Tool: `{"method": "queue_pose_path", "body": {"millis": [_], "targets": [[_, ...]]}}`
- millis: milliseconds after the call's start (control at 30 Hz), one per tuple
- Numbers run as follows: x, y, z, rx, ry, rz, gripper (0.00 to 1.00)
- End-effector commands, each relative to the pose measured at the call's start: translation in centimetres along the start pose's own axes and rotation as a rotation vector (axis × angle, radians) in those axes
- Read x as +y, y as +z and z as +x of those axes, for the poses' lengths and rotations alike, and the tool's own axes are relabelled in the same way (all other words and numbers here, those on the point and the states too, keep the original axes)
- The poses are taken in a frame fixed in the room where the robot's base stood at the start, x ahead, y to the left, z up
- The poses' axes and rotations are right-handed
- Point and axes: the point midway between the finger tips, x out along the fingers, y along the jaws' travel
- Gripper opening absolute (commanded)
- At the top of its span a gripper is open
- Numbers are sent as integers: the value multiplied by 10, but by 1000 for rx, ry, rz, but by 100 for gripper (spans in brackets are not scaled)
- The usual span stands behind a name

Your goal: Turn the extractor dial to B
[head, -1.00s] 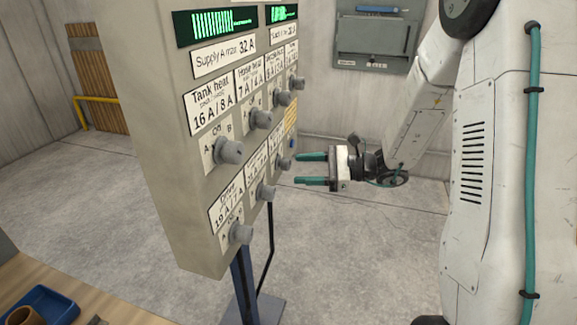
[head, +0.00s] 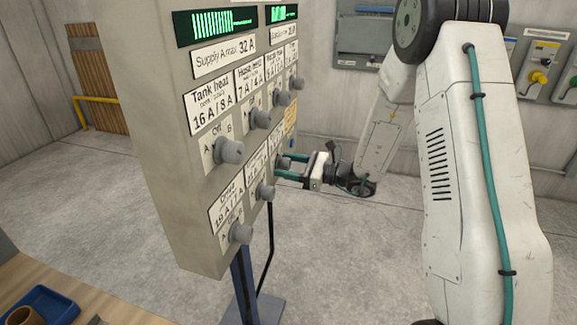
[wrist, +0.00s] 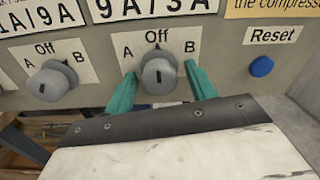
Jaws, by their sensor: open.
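A grey dial (wrist: 159,75) on the panel has the marks A, Off and B around it and a 9A/3A plate above. Its vertical mark lines up with Off. Its name plate is cut off in the wrist view and too small to read in the head view, so I cannot confirm it is the extractor dial. My gripper (wrist: 160,82) is open, with one green finger on each side of this dial; I cannot tell whether they touch it. In the head view, my gripper (head: 287,167) reaches the lower-row dial farthest along the panel, partly hiding it.
A neighbouring dial (wrist: 47,83) is close on the left. A blue Reset button (wrist: 262,66) is on the right. More dials, such as the tank heat dial (head: 229,151), line the panel (head: 170,190). The floor (head: 370,260) beside the panel is open.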

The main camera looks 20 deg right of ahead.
Motion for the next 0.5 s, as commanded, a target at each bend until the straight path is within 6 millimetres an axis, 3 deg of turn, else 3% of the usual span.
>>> {"method": "queue_pose_path", "body": {"millis": [167,300,500], "targets": [[0,0,0,0,0,0,56],[0,0,0,0,0,0,19],[0,0,0,0,-1,5,19]]}}
